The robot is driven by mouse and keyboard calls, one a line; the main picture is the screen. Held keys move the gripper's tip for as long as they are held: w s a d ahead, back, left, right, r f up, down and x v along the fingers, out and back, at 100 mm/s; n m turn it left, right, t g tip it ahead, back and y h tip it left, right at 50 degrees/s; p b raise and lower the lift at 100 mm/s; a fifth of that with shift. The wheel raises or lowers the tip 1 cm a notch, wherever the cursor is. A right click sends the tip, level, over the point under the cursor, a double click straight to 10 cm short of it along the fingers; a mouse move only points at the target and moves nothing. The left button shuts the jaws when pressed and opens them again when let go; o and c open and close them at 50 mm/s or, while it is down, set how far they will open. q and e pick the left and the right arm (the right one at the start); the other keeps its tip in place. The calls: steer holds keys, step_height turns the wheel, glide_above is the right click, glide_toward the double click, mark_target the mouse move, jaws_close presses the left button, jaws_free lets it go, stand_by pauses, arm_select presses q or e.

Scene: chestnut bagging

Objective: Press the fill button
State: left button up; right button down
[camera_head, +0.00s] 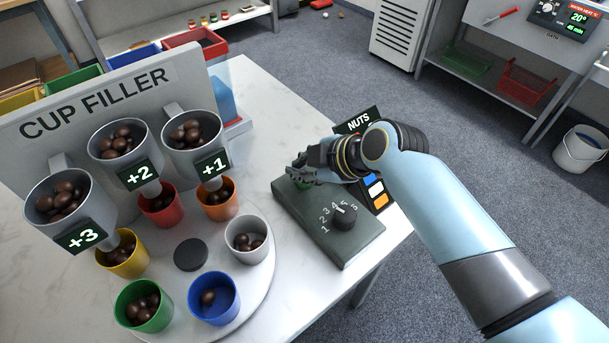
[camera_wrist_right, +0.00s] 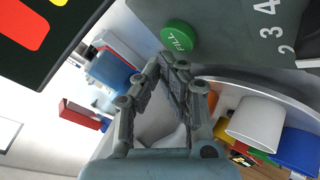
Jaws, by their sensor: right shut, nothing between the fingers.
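The green round button marked FILL (camera_wrist_right: 177,37) sits on a dark grey control box (camera_head: 355,235). In the head view a little green of it shows under my right gripper (camera_head: 298,173), which hides most of it. In the right wrist view the fingertips of that gripper (camera_wrist_right: 170,60) are shut and empty, close beside the button. I cannot tell whether they touch it. A black dial knob (camera_head: 344,217) with numbers around it is on the same box. My left gripper is out of view.
The cup filler (camera_head: 95,100) has several chutes with chestnuts, marked +1, +2 and +3. Below stands a round turntable (camera_head: 255,298) with coloured cups, including white (camera_head: 233,246) and blue (camera_head: 232,310). A dark NUTS sign (camera_head: 358,121) stands behind the control box.

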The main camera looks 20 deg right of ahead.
step_height(320, 180, up, 5)
steer(key=p, duration=0.5)
steer(key=shift+r, duration=0.1)
stand_by(0.7)
